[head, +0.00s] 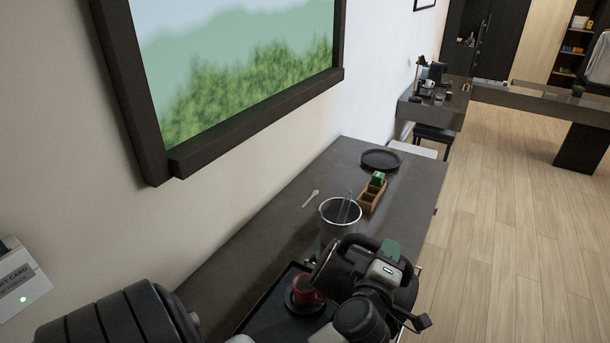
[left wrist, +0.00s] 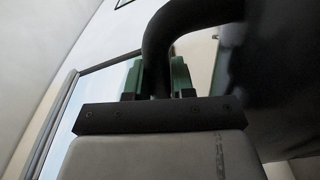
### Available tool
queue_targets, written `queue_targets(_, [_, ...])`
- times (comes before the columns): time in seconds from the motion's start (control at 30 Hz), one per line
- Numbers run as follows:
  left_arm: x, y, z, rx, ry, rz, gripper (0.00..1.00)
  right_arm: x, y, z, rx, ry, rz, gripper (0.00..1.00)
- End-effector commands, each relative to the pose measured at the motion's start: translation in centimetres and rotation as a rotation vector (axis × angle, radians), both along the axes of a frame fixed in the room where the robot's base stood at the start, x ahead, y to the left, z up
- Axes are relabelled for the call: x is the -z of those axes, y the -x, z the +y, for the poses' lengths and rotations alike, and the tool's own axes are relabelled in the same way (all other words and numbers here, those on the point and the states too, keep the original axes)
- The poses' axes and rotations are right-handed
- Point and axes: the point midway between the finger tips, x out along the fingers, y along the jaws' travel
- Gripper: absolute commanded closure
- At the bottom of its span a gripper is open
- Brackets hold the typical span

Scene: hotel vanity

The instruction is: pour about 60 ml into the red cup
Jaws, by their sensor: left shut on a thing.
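The red cup (head: 305,291) stands on a dark saucer (head: 292,305) on a black tray (head: 258,319). A black kettle (head: 337,266) is held beside and above the cup, and it looks tilted toward it. Its front end is close to the cup; I cannot tell if they touch or if liquid is flowing. My left gripper (head: 388,254) is shut on the kettle's handle. In the left wrist view the black handle (left wrist: 157,48) passes between the green finger pads of the left gripper (left wrist: 158,78). The cup's inside is hidden. My right gripper is not in view.
Behind the kettle stand a metal bucket with tongs (head: 340,212), a wooden box (head: 372,196) with a green item, and a round dark tray (head: 381,160). A small spoon (head: 311,198) lies near the wall. Dark counter (head: 345,155) is free around them.

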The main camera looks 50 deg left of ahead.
Motion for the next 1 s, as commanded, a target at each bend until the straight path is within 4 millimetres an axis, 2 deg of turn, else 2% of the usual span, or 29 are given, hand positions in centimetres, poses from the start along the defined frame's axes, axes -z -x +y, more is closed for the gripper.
queue_targets(0.07, [-0.6,0.1,0.3,0.0,0.017,-0.016,1.0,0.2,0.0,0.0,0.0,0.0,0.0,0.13])
queue_targets(0.2, [-1.3,0.4,1.1,0.001,0.042,-0.027,1.0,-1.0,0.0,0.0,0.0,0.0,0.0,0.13])
queue_targets(1.0, [-2.4,1.4,3.2,0.002,0.133,-0.065,1.0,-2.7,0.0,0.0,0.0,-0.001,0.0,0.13])
